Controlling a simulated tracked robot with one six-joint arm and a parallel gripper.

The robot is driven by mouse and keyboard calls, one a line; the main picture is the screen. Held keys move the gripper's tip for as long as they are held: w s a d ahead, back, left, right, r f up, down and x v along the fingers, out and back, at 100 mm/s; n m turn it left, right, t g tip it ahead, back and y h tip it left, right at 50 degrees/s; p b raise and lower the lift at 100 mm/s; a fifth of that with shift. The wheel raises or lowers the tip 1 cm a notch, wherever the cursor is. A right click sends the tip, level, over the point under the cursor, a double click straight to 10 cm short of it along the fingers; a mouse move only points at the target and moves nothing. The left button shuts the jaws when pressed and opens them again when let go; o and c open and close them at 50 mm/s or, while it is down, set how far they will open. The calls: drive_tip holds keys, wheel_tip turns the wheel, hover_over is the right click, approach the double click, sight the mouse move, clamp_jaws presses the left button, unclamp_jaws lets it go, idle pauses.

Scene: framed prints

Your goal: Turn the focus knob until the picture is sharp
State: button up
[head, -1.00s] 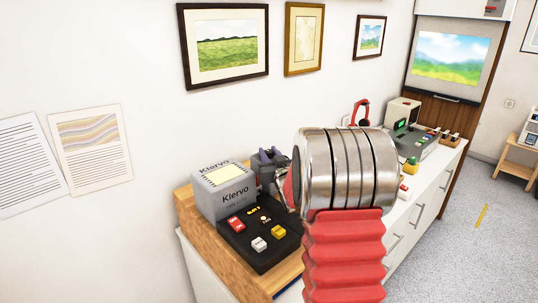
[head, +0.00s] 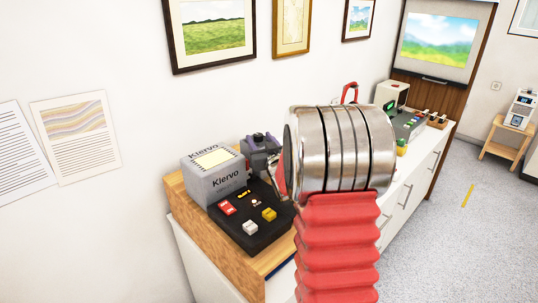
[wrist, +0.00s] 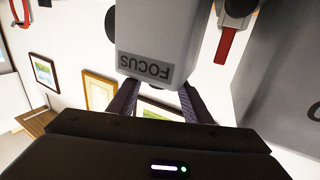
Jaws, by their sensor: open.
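A grey block with an upside-down FOCUS label (wrist: 145,66) fills the upper middle of the wrist view. My gripper (wrist: 157,90) is open, its two dark fingers reaching up on either side of the block's lower end. I cannot tell whether they touch it. The focus knob itself is not clearly visible. In the head view, my steel wrist and red sleeve cover much of the area around the gripper. The landscape picture on the screen (head: 439,40) at the upper right has soft, blurred edges.
A grey Kiervo box (head: 213,174) and a black panel (head: 238,236) with red, white and yellow buttons stand left of my arm. More devices (head: 405,120) line the white counter farther right. Framed prints (head: 210,34) hang on the wall.

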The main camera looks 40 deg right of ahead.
drive_tip(key=v, duration=1.1)
drive_tip(key=shift+s, duration=0.3)
drive_tip(key=shift+a, duration=0.2)
